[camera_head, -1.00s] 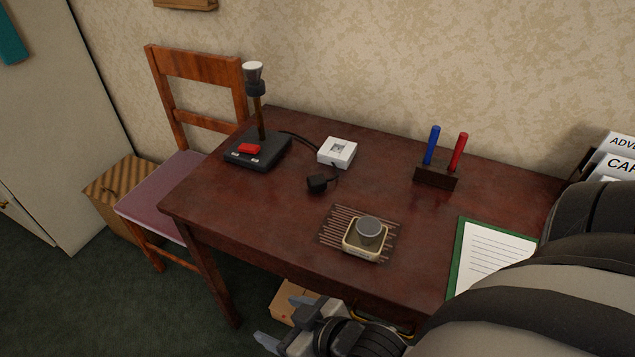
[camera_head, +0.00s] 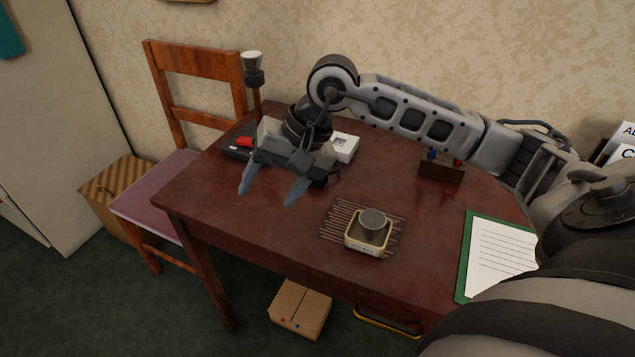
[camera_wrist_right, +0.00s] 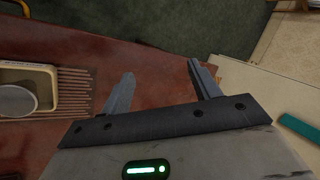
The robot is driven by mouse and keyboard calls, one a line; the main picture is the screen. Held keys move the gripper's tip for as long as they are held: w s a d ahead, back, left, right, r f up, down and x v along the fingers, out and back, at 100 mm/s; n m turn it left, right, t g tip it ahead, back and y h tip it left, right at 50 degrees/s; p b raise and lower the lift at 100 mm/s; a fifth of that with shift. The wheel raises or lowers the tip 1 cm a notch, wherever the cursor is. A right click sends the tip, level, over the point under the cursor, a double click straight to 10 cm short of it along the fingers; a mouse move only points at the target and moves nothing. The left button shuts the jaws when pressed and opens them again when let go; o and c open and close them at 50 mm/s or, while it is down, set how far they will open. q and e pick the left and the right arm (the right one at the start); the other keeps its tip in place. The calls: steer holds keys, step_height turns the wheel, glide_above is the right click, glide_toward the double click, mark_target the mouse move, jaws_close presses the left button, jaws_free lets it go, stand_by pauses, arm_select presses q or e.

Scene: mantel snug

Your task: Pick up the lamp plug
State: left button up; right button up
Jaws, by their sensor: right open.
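My right gripper (camera_head: 267,197) is open and empty over the left part of the table, fingers pointing toward the table's front edge. Its two spread fingers also show in the right wrist view (camera_wrist_right: 161,72), with nothing between them. The lamp plug, a small black block in the earlier head view, is now largely or wholly hidden behind the gripper; a bit of dark cord shows to the gripper's right. The lamp (camera_head: 253,72) stands behind the gripper, its black base mostly covered. The white socket box (camera_head: 346,147) is just right of the wrist. My left gripper is out of view.
A cream tray with a grey round knob (camera_head: 372,222) sits on a slatted mat (camera_head: 335,222) at the table's front. A pen holder (camera_head: 441,171) and a green clipboard (camera_head: 466,262) are to the right. A wooden chair (camera_head: 195,66) stands left. The table's front left is clear.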

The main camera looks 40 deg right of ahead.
steer(key=w+d+r+n+t+h, duration=0.1)
steer(key=d+r+h, duration=0.15)
steer(key=d, duration=0.35)
steer(key=w+d+r+n+h, duration=0.1)
steer(key=d+r+h, duration=0.1)
steer(key=d+h, duration=0.35)
steer(key=shift+y, duration=0.8)
steer(key=x, duration=0.3)
steer(key=d+x, duration=0.1)
steer(key=x, duration=0.6)
steer(key=shift+w+d+f+b, duration=0.15)
steer(key=shift+w+d+b, duration=0.15)
steer(key=shift+w+b, duration=0.1)
steer(key=shift+t, duration=0.3)
steer(key=shift+s+d+x, duration=0.1)
steer(key=shift+s+x, duration=0.05)
steer(key=shift+x, duration=1.2)
steer(key=shift+s+d+x, duration=0.15)
steer(key=shift+x, duration=1.25)
steer(key=shift+c, duration=0.3)
steer(key=c, duration=1.1)
